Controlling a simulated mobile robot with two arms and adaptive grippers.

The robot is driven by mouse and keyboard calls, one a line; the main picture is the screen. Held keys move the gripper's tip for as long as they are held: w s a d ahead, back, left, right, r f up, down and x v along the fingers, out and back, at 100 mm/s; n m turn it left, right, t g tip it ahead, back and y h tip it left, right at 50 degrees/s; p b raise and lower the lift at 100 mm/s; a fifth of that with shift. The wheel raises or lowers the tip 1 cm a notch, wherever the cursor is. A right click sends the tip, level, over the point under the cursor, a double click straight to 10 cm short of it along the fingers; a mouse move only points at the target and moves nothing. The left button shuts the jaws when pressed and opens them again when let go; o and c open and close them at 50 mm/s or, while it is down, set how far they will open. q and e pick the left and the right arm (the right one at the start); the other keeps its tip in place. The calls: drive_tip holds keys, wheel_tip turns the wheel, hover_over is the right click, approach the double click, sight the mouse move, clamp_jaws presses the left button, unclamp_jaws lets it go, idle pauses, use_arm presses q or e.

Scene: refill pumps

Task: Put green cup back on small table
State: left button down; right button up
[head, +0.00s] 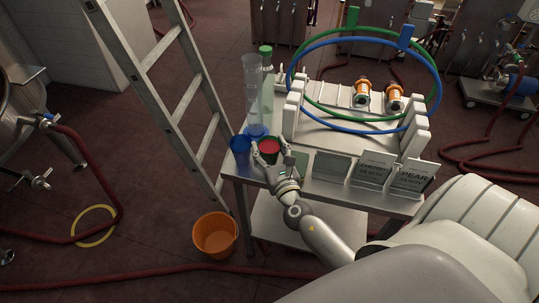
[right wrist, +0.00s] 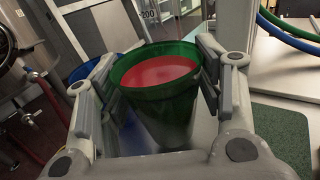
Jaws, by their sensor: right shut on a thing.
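The green cup (right wrist: 160,98), filled with red liquid, stands between the fingers of my right gripper (right wrist: 155,95) in the right wrist view. It is roughly upright. In the head view the green cup (head: 269,149) shows mostly as its red top, at the left end of the small metal table (head: 232,167). My right gripper (head: 268,158) is shut on it from the near side. The cup's base is hidden in the head view, so I cannot tell whether it touches the tabletop. My left gripper is not in view.
A blue cup (head: 241,145) stands close left of the green cup. A clear measuring cylinder (head: 253,90) and a green-capped bottle (head: 267,80) stand behind. A white rack with blue and green hoops (head: 363,43) and label cards (head: 371,168) fill the right. An orange bucket (head: 215,235) and ladder are left.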

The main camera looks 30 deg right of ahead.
drive_tip(key=shift+f, duration=0.75)
drive_tip(key=shift+f, duration=0.15)
drive_tip(key=o, duration=0.8)
